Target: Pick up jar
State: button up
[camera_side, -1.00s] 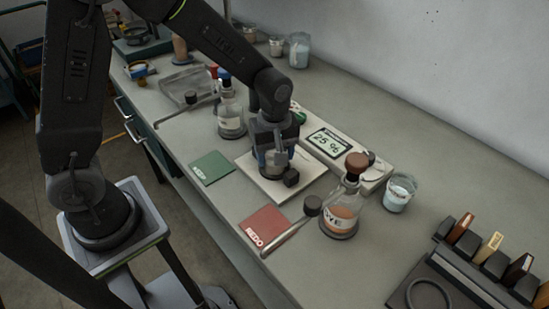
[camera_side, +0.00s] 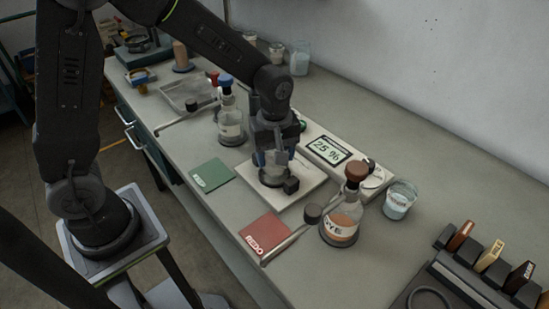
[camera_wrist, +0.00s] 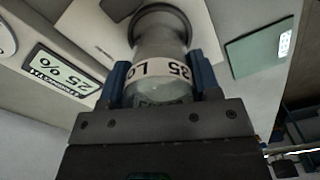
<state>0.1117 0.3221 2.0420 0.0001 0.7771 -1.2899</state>
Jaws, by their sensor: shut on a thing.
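In the side view my gripper (camera_side: 272,160) points down over a pale square plate (camera_side: 310,176), with the jar (camera_side: 271,177) low between the fingers and largely hidden. I cannot tell whether the jar touches the plate.
A display reading 25 % (camera_side: 326,149) stands behind the plate. A green mat (camera_side: 212,174) lies left, and a red REDO mat (camera_side: 265,235) in front. A dye flask (camera_side: 341,225) and a beaker (camera_side: 399,200) stand right; a blue-stoppered flask (camera_side: 230,125) stands back left.

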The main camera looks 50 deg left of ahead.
notch_tip(320, 180, up, 2)
jog(key=shift+r, duration=0.1)
jog(key=s+a+r, duration=0.3)
jog(key=a+r, duration=0.3)
jog(key=a, duration=0.4)
jog(key=shift+s+a+r, duration=0.2)
jog(key=shift+a+r, duration=0.1)
jog(key=shift+a, duration=0.1)
jog(key=s+d+f+m, duration=0.2)
jog(key=d+m, duration=0.1)
jog(key=d, duration=0.4)
jog(key=s+d+f+m, duration=0.2)
jog(key=s+d+m, duration=0.1)
jog(key=d, duration=0.4)
jog(key=s+d+f+m, duration=0.2)
jog(key=d+f+m, duration=0.1)
jog(key=d, duration=0.4)
jog(key=shift+s+d+f, duration=0.1)
jog(key=shift+s+d, duration=0.05)
jog(key=shift+s, duration=0.1)
jog(key=shift+d+f, duration=0.25)
jog(key=shift+f, duration=1.9)
jog(key=shift+f, duration=0.1)
